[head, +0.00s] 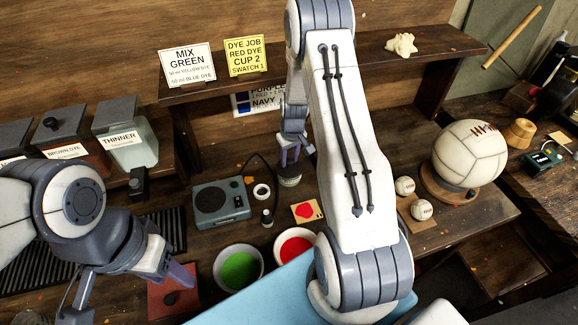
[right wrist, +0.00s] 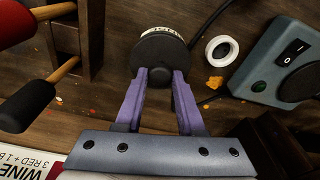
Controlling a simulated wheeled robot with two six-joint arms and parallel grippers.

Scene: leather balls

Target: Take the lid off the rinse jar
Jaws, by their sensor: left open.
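The rinse jar (head: 289,182) stands on the bench below my right gripper, right of the grey switch box. Its round dark lid (right wrist: 160,48) shows in the right wrist view, with part of a white label beyond its rim. My right gripper (right wrist: 160,75) has its purple fingertips at the lid, one on each side of its middle; it also shows in the head view (head: 290,157). Whether the fingers press on a knob there is unclear. My left gripper (head: 178,275) is open and empty, low at the left near a reddish square with a dark knob (head: 170,298).
The grey switch box (head: 221,202) and a white ring (head: 262,191) lie close to the jar. Bowls of green dye (head: 239,268) and red dye (head: 293,248) stand in front. A shelf with cards (head: 187,65) is behind. A large ball (head: 468,152) sits at the right.

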